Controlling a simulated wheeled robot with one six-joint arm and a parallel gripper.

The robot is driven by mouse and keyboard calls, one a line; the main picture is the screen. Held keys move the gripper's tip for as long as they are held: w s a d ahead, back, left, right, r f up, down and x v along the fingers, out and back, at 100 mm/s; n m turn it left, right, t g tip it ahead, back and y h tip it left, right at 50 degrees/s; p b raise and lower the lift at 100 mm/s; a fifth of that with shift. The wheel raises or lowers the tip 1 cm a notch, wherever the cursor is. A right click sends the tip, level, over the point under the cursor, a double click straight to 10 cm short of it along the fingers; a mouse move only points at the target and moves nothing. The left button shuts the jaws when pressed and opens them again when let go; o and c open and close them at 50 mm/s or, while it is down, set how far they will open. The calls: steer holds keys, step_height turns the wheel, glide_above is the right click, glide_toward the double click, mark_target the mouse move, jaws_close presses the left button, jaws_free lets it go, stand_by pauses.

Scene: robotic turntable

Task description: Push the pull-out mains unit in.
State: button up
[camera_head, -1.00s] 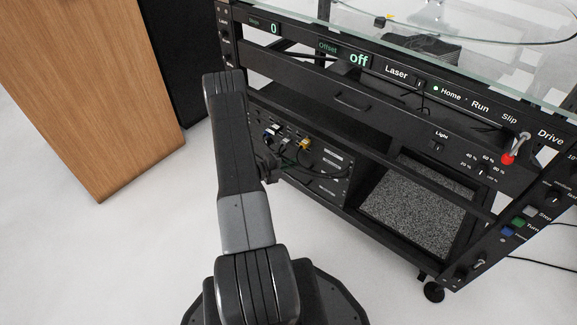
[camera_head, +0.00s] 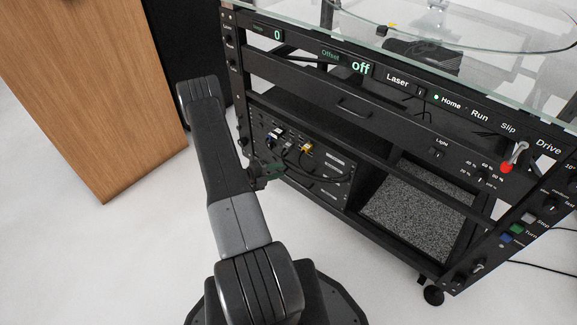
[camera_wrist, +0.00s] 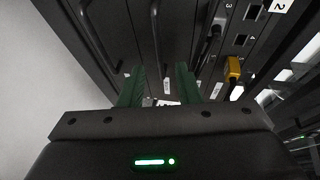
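The mains unit appears to be the dark panel (camera_head: 322,187) with sockets and plugged cables, low in the left bay of the black rack. The head view does not show clearly how far it stands out. The wrist view shows a dark numbered panel (camera_wrist: 222,62) close up, with a yellow plug (camera_wrist: 233,69) on the right and bar handles, one (camera_wrist: 155,38) ahead of the fingers. My gripper (camera_head: 272,170) is at the panel's left part. In the wrist view its green fingers (camera_wrist: 160,86) are apart, with nothing clearly held. Contact with the panel cannot be told.
The rack's control rail (camera_head: 400,105) and glass top (camera_head: 500,55) are above the bay. A drawer handle (camera_head: 354,108) is above the panel. A speckled grey panel (camera_head: 420,208) is to the right. A wooden cabinet (camera_head: 90,90) stands left, with clear white floor in front.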

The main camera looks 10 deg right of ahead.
steer(key=p+v, duration=0.1)
steer(key=v, duration=0.6)
steer(key=b+x, duration=0.3)
steer(key=x, duration=0.9)
steer(key=shift+s+d, duration=0.2)
steer(key=shift+d, duration=0.05)
steer(key=shift+f, duration=0.1)
